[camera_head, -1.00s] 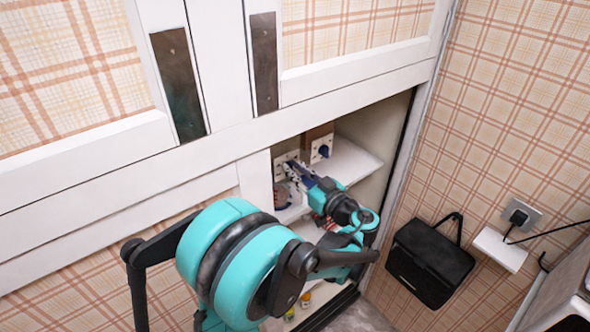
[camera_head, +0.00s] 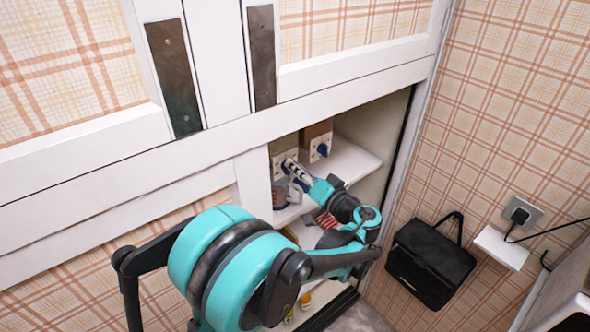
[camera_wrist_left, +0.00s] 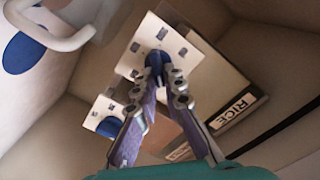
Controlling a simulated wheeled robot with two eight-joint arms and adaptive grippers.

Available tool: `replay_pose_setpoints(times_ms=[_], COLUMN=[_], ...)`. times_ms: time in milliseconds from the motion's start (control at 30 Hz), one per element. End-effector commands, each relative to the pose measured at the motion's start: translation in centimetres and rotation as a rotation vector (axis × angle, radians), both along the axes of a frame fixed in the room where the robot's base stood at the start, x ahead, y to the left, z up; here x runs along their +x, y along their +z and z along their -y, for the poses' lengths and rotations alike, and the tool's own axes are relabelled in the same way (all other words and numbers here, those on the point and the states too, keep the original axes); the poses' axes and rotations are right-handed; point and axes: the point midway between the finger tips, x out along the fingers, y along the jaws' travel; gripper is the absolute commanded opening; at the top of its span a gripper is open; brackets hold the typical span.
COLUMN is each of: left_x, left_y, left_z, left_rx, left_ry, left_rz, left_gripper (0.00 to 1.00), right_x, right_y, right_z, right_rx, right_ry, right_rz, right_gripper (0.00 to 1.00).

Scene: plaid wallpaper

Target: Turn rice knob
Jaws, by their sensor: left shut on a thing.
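A dispenser with a white front plate (camera_wrist_left: 180,44) and a RICE label on its side fills the upper middle of the left wrist view. Its blue knob (camera_wrist_left: 157,59) sits between the tips of my left gripper (camera_wrist_left: 158,78), which is shut on it. In the head view my left gripper (camera_head: 292,168) reaches into the open cabinet, at the front plate of the left dispenser (camera_head: 277,161); the fingers hide most of that knob. A second dispenser with a blue knob (camera_head: 323,149) stands to the right. My right gripper is not in view.
Both dispensers stand on a white shelf (camera_head: 357,163). A white mug (camera_wrist_left: 75,35) with a blue spot is close by in the wrist view. Small bottles (camera_head: 304,301) stand low in the cabinet. A black bag (camera_head: 431,252) hangs on the right wall.

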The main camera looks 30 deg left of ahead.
Motion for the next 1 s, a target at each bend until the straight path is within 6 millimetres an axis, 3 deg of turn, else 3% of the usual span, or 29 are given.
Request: replay_pose_setpoints(times_ms=[500,1000], left_x=[0.20,0.21], left_y=[-0.29,-0.31], left_z=[0.07,0.07], left_rx=[0.123,0.143], left_ry=[0.000,0.000], left_rz=[-0.298,-0.346], left_gripper=[0.00,0.00], right_x=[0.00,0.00], right_y=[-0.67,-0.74], right_z=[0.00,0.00], right_rx=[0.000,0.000], right_ry=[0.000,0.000], right_rz=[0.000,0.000], right_gripper=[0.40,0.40])
